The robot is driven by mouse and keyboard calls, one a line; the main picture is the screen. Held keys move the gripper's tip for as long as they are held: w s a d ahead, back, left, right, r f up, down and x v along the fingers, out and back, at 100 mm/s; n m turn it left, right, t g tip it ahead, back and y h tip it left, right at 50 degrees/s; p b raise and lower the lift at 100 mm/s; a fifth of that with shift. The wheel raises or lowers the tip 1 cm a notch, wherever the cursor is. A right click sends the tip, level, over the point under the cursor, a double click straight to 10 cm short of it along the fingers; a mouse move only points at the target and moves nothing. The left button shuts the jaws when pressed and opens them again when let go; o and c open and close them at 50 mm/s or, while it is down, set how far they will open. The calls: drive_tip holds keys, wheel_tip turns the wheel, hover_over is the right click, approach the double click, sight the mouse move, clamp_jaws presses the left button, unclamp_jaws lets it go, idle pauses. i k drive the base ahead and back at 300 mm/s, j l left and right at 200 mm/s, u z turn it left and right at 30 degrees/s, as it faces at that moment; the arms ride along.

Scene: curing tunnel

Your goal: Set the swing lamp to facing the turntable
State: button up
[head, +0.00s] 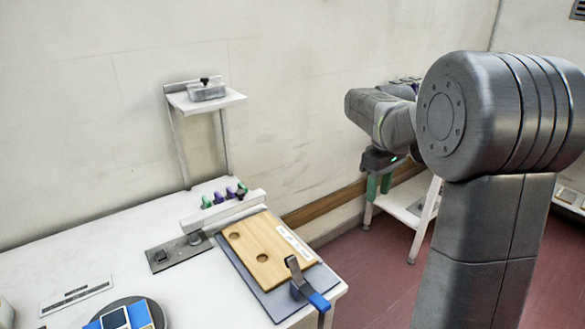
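A long white bar (223,212) stands near the back of the white table, by a short round post (195,238) on a grey plate. It looks like the swing lamp's head, but I cannot tell for certain. It runs from lower left to upper right. The turntable (93,325), a dark disc carrying blue, white and yellow pieces, is at the bottom edge, partly cut off. My gripper (379,187) has green fingers pointing down, with a gap between them and nothing visible in it. It is well right of the table, apart from the bar and the turntable.
A wooden board (265,252) with two holes lies on a grey mat, beside a blue-handled clamp (308,291). Green and purple pegs (231,193) stand behind the bar. A raised shelf (205,101) holds a small box. A white stand (425,215) is behind my arm. The table's left part has free room.

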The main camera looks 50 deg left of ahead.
sight(192, 224)
drive_tip(key=i+u, duration=0.3)
drive_tip(key=i, duration=0.2)
drive_tip(key=i+l+u, duration=0.1)
drive_tip(key=i+u, duration=0.2)
drive_tip(key=i, duration=0.15)
drive_tip(key=i+l+u, duration=0.3)
drive_tip(key=i, duration=0.15)
drive_tip(key=i+j+u, duration=0.15)
drive_tip(key=u, duration=0.3)
drive_tip(key=i+u, duration=0.25)
drive_tip(key=u, duration=0.2)
drive_tip(key=i+u, duration=0.25)
drive_tip(key=u, duration=0.2)
drive_tip(key=i+l+u, duration=0.1)
drive_tip(key=u, duration=0.3)
drive_tip(key=i+l+u, duration=0.1)
drive_tip(key=i+u, duration=0.25)
